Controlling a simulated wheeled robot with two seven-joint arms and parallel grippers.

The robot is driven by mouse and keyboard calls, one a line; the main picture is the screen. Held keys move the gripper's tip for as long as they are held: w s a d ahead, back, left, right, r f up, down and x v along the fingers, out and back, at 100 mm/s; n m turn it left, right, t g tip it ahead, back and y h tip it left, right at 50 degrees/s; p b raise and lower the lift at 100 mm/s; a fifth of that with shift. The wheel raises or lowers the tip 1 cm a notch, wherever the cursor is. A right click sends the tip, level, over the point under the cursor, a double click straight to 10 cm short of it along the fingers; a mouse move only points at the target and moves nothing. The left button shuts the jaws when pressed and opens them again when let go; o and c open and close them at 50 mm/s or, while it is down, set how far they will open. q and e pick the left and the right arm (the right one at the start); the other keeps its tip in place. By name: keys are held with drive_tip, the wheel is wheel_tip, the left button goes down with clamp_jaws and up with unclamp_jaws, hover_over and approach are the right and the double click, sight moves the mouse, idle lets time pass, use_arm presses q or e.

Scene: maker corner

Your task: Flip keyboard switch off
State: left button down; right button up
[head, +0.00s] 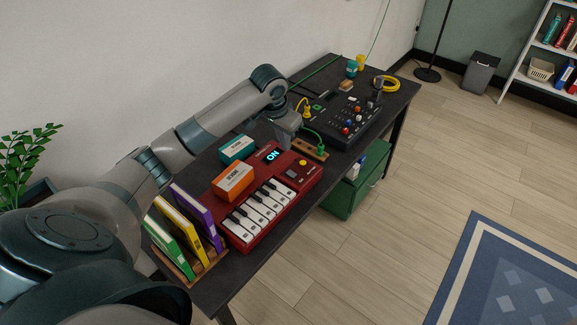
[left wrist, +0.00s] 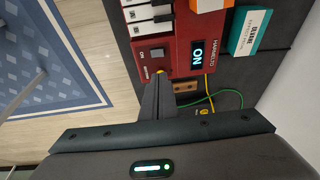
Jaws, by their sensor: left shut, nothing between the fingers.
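The red keyboard (head: 262,222) lies on the dark table, and its display (head: 272,155) reads ON. The display also reads ON in the left wrist view (left wrist: 198,54). A yellow knob (head: 303,162) is beside the panel. My left gripper (head: 291,146) is shut and empty, pointing down by the keyboard's far end. In the left wrist view its fingertips (left wrist: 159,77) partly cover the knob; contact cannot be told. My right gripper is out of view.
An orange box (head: 233,182) and a teal box (head: 237,149) stand on or beside the keyboard. Upright coloured cases (head: 197,218) stand in a wooden rack at the near end. A black mixer (head: 350,118), cables and a wooden block with a green plug (head: 321,149) lie beyond.

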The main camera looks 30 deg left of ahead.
use_arm(q)
drive_tip(key=p, duration=0.4)
approach(289, 173)
drive_tip(key=x, duration=0.2)
drive_tip(key=w+x, duration=0.1)
drive_tip(key=x, duration=0.2)
drive_tip(key=shift+f, duration=0.5)
drive_tip(key=shift+a, duration=0.1)
drive_tip(key=shift+a+f+h, duration=0.2)
drive_tip(key=shift+f+h, duration=0.2)
drive_tip(key=shift+s+d, duration=0.1)
drive_tip(key=shift+d, duration=0.1)
